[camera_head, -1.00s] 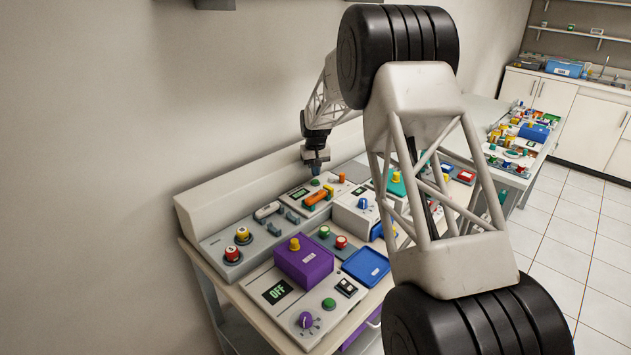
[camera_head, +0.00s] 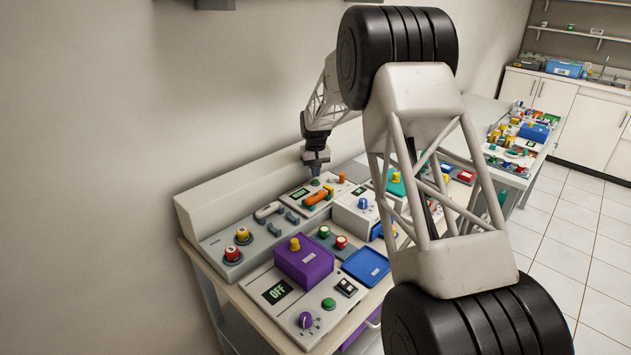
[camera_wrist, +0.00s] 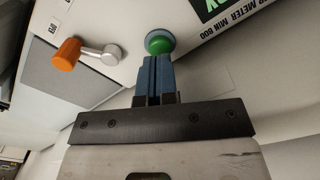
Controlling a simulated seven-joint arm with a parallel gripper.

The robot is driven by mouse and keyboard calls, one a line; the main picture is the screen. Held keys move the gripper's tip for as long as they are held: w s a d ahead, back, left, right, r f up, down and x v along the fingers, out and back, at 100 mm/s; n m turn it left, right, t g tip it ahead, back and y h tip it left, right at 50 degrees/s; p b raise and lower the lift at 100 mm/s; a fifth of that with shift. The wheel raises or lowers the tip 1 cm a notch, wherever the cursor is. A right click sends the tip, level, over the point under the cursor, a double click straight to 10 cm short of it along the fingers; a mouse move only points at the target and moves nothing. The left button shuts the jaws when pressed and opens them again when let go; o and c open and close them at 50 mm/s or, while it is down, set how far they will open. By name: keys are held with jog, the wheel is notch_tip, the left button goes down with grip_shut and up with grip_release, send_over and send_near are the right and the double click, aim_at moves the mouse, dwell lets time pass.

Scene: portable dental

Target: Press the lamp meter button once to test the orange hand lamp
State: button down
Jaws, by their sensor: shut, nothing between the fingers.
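The lamp meter (camera_head: 290,197) is a pale panel at the back of the bench, with a small green-lit display (camera_head: 300,194). Its green button (camera_head: 315,183) is also in the wrist view (camera_wrist: 158,42), with a blue-grey rim. The orange hand lamp (camera_head: 317,197) lies in front of the button. My gripper (camera_head: 316,174) points down over the button, its blue fingers shut and empty. In the wrist view the fingertips (camera_wrist: 153,60) overlap the button's near edge; I cannot tell whether they touch it. Part of the display (camera_wrist: 213,8) and the label "METER MIN 800" show there.
A metal lever with an orange knob (camera_wrist: 67,54) is left of the fingers in the wrist view. A grey handpiece (camera_head: 267,210), a white box with a blue knob (camera_head: 362,204) and a purple box (camera_head: 303,262) stand nearby. The wall rises close behind.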

aim_at(315, 180)
jog(key=shift+f, duration=0.1)
notch_tip(315, 180, up, 7)
dwell(1.2)
